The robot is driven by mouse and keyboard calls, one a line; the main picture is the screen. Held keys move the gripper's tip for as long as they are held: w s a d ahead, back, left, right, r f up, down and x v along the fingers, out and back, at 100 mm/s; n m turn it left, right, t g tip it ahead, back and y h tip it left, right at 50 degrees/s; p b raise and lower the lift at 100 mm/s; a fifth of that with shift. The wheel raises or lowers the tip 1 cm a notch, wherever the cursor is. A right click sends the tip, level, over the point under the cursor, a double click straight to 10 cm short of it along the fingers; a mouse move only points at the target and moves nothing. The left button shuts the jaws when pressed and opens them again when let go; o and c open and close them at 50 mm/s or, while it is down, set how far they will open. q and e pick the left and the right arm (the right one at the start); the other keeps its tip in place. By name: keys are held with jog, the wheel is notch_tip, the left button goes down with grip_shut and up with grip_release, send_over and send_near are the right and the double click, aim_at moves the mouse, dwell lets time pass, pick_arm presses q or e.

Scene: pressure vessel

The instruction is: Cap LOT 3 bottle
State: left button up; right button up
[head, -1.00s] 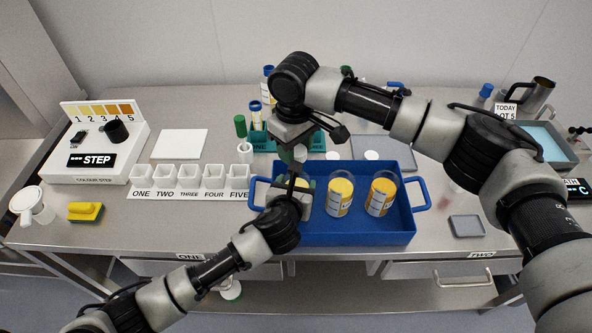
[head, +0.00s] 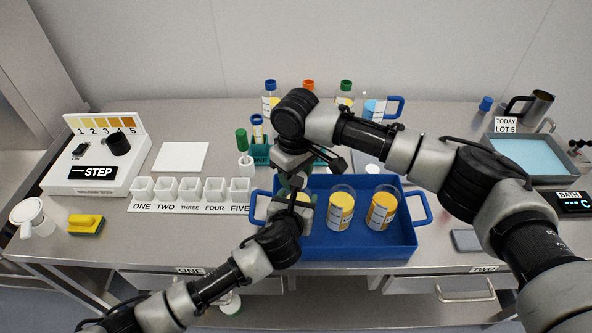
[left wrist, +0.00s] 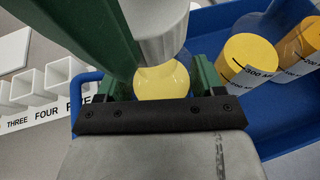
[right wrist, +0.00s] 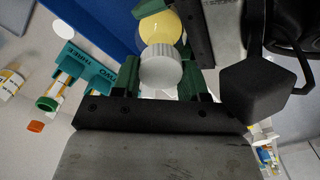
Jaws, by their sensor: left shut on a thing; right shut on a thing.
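My left gripper (head: 298,204) is shut on a bottle with yellow contents, at the left end of the blue tray (head: 360,248). The bottle (left wrist: 160,82) shows between its green fingers in the left wrist view; its lot label is not readable. My right gripper (head: 292,178) is directly above, shut on a ridged white cap (right wrist: 160,70). The cap lies over the bottle's mouth in both wrist views, where it also shows in the left one (left wrist: 160,30). I cannot tell whether cap and bottle touch.
Two bottles with yellow contents, one (head: 341,208) and another (head: 382,210), stand in the tray to the right. White cups (head: 190,190) stand in a row left of it. A teal rack (head: 262,155) and several capped bottles are behind. A water bath (head: 525,155) is at right.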

jog(key=shift+s+d+f, duration=0.1)
jog(key=shift+f, duration=0.4)
jog(key=shift+s+d+f, duration=0.1)
jog(key=shift+f, duration=0.65)
